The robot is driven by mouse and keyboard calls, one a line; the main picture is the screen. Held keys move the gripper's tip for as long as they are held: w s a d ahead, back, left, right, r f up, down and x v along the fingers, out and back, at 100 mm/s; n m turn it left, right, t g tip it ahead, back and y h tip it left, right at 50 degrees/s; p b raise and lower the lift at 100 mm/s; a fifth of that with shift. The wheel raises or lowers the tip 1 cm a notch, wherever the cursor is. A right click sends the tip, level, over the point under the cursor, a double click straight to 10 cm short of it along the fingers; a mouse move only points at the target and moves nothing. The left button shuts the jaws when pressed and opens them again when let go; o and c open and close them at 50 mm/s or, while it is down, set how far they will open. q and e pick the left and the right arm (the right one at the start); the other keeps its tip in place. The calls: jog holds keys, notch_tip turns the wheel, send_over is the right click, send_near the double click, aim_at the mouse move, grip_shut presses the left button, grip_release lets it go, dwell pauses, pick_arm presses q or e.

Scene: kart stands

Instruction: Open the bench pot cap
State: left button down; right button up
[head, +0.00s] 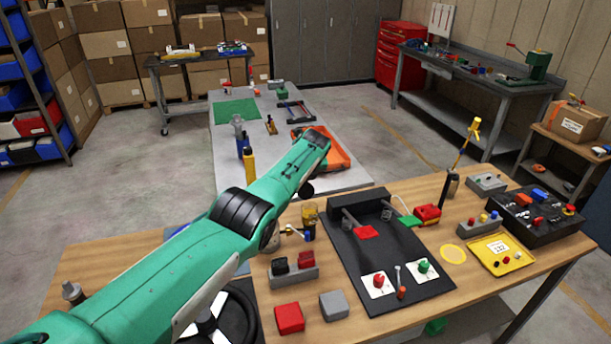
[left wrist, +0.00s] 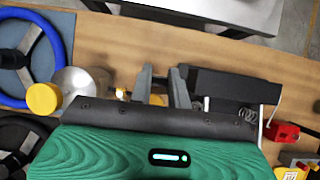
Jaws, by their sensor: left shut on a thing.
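My left gripper (left wrist: 161,84) shows in the left wrist view, its two grey fingers close about a small amber-yellow thing (left wrist: 157,99), mostly hidden by the gripper body. In the head view my left arm hides the gripper. An amber pot-like thing (head: 309,212) stands on the wooden bench there, just left of the black pedal board; I cannot tell whether it is the held thing. In the left wrist view, a silver round container (left wrist: 80,84) and a yellow round cap (left wrist: 43,98) lie left of the fingers. My right gripper is out of view.
A blue steering wheel (left wrist: 66,28) lies at the left in the wrist view. A switch block (head: 293,270), a red block (head: 289,318) and a grey block (head: 334,305) sit nearer the front.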

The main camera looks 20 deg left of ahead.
aim_at(305, 188)
pick_arm(q)
jog(key=shift+w+a, duration=0.1)
jog(key=shift+a, duration=0.05)
dwell(0.5)
jog(key=c, duration=1.7)
grip_release()
jog(key=o, duration=0.3)
jog(key=shift+o, duration=0.4)
jog(key=shift+w+a+f, duration=0.15)
jog(key=shift+w+f, duration=0.1)
jog(key=shift+s+d+r, duration=0.2)
jog(key=shift+r, duration=0.1)
jog(key=p+v, duration=0.2)
jog(key=shift+r, duration=0.25)
jog(key=shift+s+d+r, duration=0.15)
jog(key=shift+s+r, duration=0.05)
jog(key=shift+s, duration=0.05)
jog(key=b+v, duration=0.2)
jog(key=v, duration=0.8)
